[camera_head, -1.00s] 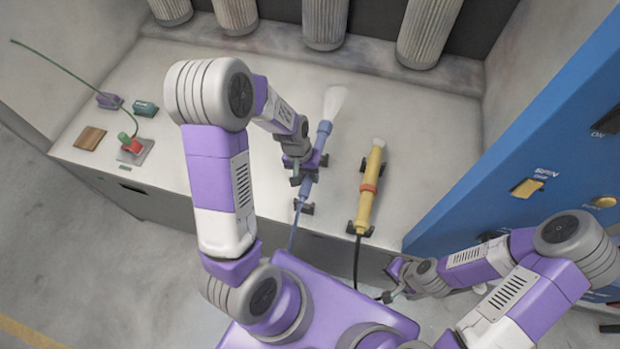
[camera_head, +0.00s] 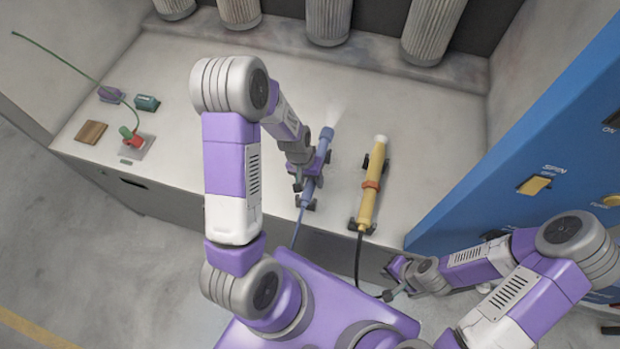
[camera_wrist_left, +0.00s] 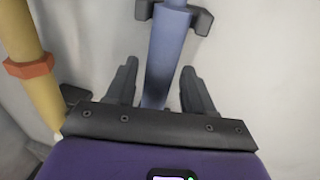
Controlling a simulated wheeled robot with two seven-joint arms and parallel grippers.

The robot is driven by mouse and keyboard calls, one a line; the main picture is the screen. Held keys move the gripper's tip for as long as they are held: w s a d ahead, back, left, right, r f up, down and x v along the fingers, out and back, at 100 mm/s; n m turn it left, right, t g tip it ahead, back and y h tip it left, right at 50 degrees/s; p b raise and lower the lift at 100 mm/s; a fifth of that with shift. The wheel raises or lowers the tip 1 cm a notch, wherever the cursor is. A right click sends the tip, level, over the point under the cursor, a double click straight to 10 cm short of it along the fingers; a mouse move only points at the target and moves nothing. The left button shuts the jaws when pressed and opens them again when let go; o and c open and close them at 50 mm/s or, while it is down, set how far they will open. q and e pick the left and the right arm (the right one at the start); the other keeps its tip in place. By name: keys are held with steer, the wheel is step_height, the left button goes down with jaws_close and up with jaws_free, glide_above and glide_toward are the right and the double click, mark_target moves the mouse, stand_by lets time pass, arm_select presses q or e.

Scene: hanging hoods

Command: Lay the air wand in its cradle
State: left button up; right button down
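The blue wand (camera_head: 310,188) lies along the bench with a faint white plume at its far tip and a thin blue hose at its near end. It sits at dark cradle brackets (camera_head: 306,204); in the left wrist view a bracket (camera_wrist_left: 203,21) flanks the wand (camera_wrist_left: 170,45). My left gripper (camera_head: 300,182) is down over the wand. Its fingers (camera_wrist_left: 160,68) stand apart on both sides of the wand, with gaps. My right gripper (camera_head: 388,296) is off the bench's front edge at right, too small to read.
A yellow wand (camera_head: 374,168) with an orange collar rests in dark brackets to the right. A blue panel (camera_head: 540,150) walls the right side. Grey ribbed ducts (camera_head: 326,20) hang at the back. A red-green device (camera_head: 133,138) and small blocks sit at bench left.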

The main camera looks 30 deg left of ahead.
arm_select(q)
steer(key=shift+o, duration=0.2)
steer(key=shift+a+r, duration=0.1)
steer(key=shift+r, duration=0.25)
step_height(320, 180, up, 6)
steer(key=a, duration=0.2)
steer(key=shift+s+r+p, duration=0.15)
steer(key=shift+r+p, duration=0.1)
steer(key=shift+p, duration=0.2)
steer(key=shift+s, duration=0.1)
